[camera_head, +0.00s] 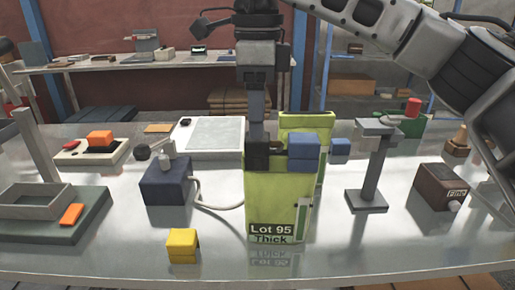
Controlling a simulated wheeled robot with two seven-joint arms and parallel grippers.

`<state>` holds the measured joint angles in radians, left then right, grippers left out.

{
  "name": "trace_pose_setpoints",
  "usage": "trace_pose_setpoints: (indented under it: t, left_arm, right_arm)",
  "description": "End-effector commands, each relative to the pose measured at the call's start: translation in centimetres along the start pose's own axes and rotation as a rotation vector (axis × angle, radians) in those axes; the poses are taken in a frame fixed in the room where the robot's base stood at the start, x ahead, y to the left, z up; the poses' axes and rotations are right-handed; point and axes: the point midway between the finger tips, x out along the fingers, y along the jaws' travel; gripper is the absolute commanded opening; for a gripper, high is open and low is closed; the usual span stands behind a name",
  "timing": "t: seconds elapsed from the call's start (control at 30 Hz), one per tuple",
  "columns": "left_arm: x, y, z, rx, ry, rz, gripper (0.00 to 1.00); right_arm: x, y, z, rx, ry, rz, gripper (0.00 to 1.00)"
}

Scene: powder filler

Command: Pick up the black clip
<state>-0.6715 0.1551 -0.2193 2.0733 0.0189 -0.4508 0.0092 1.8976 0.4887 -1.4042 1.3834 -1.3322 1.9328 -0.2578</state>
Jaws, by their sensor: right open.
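The black clip (258,156) sits at the top edge of a tall yellow-green bag (268,205) labelled "Lot 95 Thick". A blue clip (303,150) is beside it on the same top edge, to its right. My right gripper (258,136) points down from above, right over the black clip. It is open; its fingers overlap in this view, so I cannot tell whether they are around the clip or touching it. My left gripper is not in view.
A second green bag (303,123) stands behind. The table's front right is clear.

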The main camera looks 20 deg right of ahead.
Motion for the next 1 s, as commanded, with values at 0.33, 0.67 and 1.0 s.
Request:
trace_pose_setpoints:
  t: [0.33,0.67,1.0]
  left_arm:
    - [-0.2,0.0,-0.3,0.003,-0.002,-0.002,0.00]
    - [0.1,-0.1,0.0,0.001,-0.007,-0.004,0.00]
    - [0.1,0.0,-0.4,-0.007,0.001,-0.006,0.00]
  right_arm:
    - [4.0,-0.2,-0.1,0.001,0.002,0.002,0.64]
    - [5.5,-0.2,0.0,0.000,-0.002,0.000,0.64]
    - [5.5,-0.2,0.0,0.000,-0.002,0.000,0.15]
